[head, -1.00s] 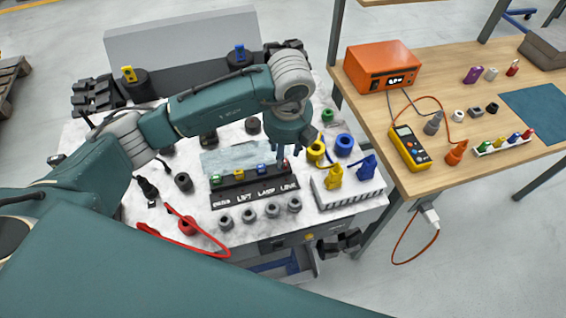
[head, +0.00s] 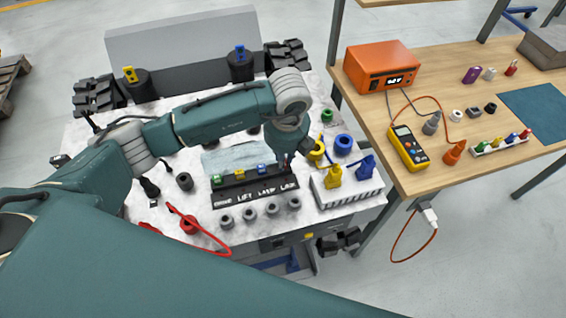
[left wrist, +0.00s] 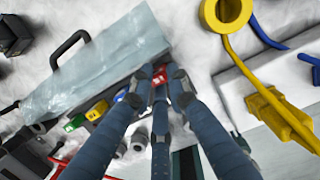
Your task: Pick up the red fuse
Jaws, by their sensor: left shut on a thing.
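My left gripper (head: 284,162) reaches down over the right end of the black fuse block (head: 228,196) on the carrier's white top. It is shut on the red fuse, mostly hidden by the fingers; a bit of red (left wrist: 160,76) shows between the fingertips in the left wrist view. I cannot tell whether the fuse is still seated in the block. A green fuse (head: 217,180), a yellow fuse (head: 239,174) and a blue fuse (head: 261,169) stand in a row to its left. My right gripper is not in view.
A white ribbed block (head: 350,193) with yellow and blue plugs stands close right of my gripper. Several grey round knobs (head: 250,213) line the front. A red cable (head: 208,233) lies front left. The wooden bench (head: 440,185) holds a multimeter (head: 408,147) and a rack of coloured fuses.

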